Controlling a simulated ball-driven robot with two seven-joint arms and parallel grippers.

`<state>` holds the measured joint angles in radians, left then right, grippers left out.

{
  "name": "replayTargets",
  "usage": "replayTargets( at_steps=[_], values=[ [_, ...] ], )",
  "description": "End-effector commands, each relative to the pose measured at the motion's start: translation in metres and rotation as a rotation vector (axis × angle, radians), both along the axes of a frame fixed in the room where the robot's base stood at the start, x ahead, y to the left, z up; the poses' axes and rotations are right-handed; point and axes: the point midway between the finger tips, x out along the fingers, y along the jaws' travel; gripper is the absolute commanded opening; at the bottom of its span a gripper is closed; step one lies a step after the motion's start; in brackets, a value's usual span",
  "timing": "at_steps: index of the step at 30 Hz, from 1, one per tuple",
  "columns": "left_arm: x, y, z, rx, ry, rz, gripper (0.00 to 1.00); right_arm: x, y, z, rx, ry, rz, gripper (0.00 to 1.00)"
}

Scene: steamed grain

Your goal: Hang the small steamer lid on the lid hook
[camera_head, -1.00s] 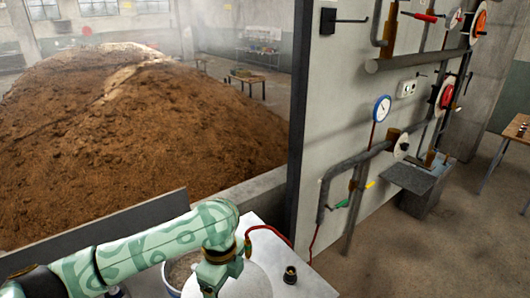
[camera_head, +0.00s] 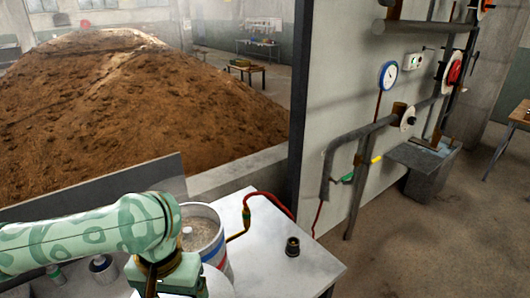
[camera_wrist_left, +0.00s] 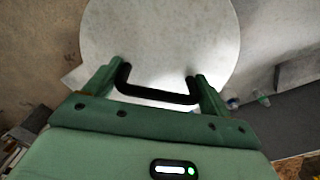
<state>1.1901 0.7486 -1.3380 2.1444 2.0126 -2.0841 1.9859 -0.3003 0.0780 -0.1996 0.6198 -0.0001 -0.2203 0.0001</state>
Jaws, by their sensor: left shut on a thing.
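The small steamer lid (camera_wrist_left: 160,42) is a pale round disc with a black bar handle (camera_wrist_left: 158,96) in the left wrist view. My left gripper (camera_wrist_left: 159,82) is shut on the handle, one finger at each end of it. In the head view my left gripper (camera_head: 172,278) is low in the picture, in front of the pot, and a pale edge of the lid (camera_head: 218,287) shows beside it. Most of the lid is hidden there by the gripper and the frame edge. The lid hook is not in the head view now. My right gripper is not in view.
An open pot of grain (camera_head: 214,226) stands on the pale table (camera_head: 262,262), beside a small dark cylinder (camera_head: 292,246) and a red hose (camera_head: 272,197). A wall panel (camera_head: 335,110) with pipes and a gauge (camera_head: 388,75) rises at right. A grain heap (camera_head: 120,120) lies behind.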

Motion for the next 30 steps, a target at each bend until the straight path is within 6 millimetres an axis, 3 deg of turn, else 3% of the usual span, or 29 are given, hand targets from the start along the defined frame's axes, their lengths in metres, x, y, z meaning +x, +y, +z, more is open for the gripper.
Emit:
replayTargets(
  at_steps=[1,3,9,14,30],
  values=[
    [-0.001,0.01,-0.027,0.001,-0.001,0.024,0.45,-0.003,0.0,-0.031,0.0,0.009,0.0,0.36],
    [-0.003,0.021,-0.041,0.001,0.001,0.031,0.45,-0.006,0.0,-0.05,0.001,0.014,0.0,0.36],
    [0.004,0.043,-0.065,-0.002,0.0,0.064,0.45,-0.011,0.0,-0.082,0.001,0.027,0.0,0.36],
    [0.008,0.046,-0.067,-0.001,-0.005,0.071,0.45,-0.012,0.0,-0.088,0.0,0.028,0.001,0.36],
    [0.007,0.046,-0.062,-0.002,-0.004,0.069,0.45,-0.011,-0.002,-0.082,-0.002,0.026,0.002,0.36]
  ],
)
